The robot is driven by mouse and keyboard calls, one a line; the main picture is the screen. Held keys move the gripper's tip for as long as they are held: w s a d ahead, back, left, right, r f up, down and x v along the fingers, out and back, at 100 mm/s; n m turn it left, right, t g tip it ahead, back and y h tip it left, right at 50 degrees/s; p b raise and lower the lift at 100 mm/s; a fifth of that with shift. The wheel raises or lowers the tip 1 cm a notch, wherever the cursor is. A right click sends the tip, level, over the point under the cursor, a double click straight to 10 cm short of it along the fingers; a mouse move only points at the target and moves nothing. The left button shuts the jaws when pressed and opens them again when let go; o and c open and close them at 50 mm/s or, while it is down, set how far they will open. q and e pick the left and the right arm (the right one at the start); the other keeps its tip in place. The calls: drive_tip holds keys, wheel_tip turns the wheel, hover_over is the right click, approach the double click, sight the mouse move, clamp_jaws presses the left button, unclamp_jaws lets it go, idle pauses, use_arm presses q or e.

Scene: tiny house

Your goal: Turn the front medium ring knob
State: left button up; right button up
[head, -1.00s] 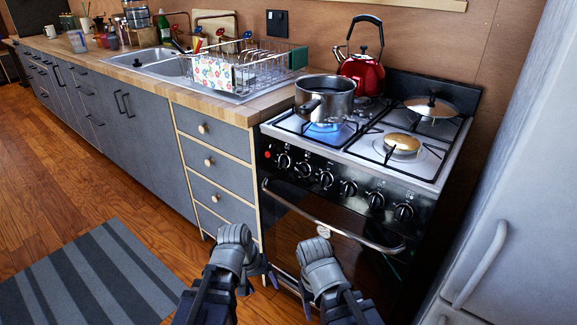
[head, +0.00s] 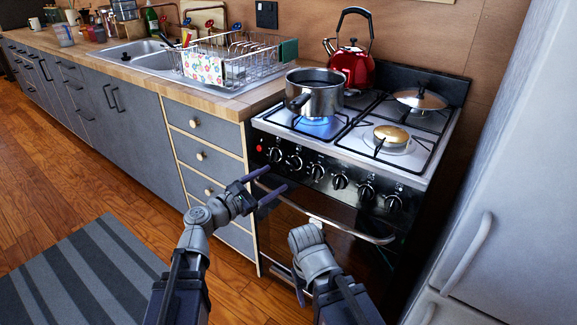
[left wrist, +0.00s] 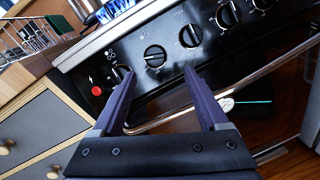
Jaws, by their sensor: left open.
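The black stove (head: 330,212) has a front panel with a row of several black knobs, including one at the left end (head: 275,155) and others in the middle (head: 317,171). I cannot read which is marked for the medium ring. My left gripper (head: 276,182) is open and empty in front of the panel's left part. In the left wrist view, a knob (left wrist: 154,57) shows between and beyond its fingertips, and another (left wrist: 190,36) lies by the right fingertip. The left finger partly hides the end knob. My right gripper (head: 301,288) hangs low before the oven door; its fingers are mostly hidden.
A steel pot (head: 314,92) stands over a blue flame at the front left burner. A red kettle (head: 352,66) is behind. The oven handle (head: 340,228) runs below the knobs. Drawers (head: 205,157) stand left, a fridge (head: 480,190) right.

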sight(291, 164)
use_arm(q)
drive_tip(key=shift+n+t, duration=0.3)
drive_tip(key=shift+n, duration=0.1)
drive_tip(key=shift+r+x, duration=0.15)
drive_tip(key=shift+x, duration=1.8)
drive_tip(key=shift+r+x, duration=0.15)
drive_tip(key=shift+x, duration=1.8)
drive_tip(key=shift+w+a, duration=0.15)
drive_tip(key=shift+c, duration=0.4)
clamp_jaws()
